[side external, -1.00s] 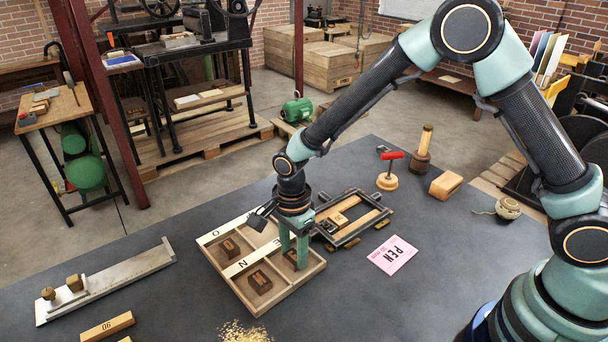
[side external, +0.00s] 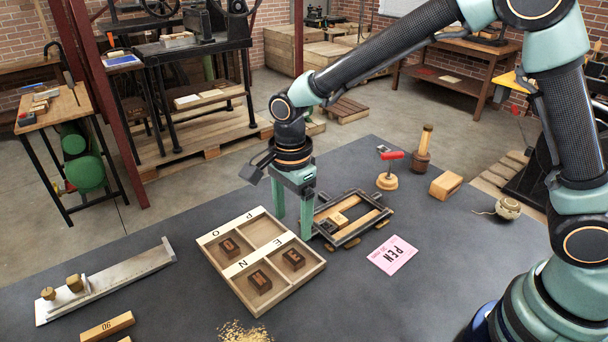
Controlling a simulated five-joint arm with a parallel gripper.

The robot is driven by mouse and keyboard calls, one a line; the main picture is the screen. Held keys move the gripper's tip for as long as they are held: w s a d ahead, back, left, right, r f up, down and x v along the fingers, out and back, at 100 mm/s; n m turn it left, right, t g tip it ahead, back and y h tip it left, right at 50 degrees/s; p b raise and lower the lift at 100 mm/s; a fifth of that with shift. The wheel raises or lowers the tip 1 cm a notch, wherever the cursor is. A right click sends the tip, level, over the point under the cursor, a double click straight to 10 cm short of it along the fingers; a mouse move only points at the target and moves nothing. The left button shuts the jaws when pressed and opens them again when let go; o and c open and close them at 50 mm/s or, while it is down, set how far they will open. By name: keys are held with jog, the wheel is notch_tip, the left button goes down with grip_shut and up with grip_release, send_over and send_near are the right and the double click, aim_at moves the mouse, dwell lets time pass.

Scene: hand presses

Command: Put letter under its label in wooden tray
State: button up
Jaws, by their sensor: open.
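The wooden tray (side external: 222,277) lies on the dark table with four compartments and white label strips reading O, P, N and E. A dark letter block (side external: 230,247) lies in the compartment by O. Another dark block (side external: 260,281) lies in the one by N, and a third block (side external: 293,259) in the one by E. The compartment by P looks empty. My gripper (side external: 292,227) is wide open and empty, pointing down around the tray's back right edge, clear of the blocks. A light block (side external: 340,219) sits in the metal frame (side external: 352,238) right of the tray.
A pink PEN card (side external: 392,254) lies right of the tray. A composing stick (side external: 110,282) lies left.

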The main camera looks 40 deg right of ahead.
jog(key=s+d+r+n+t, duration=0.25)
jog(key=d+r+n, duration=0.45)
jog(key=r, duration=0.4)
jog(key=s+d+r+n+t, duration=0.3)
jog(key=s+d+n, duration=0.5)
jog(key=d+n, duration=0.2)
jog(key=shift+s, duration=0.25)
jog(key=shift+r, duration=0.15)
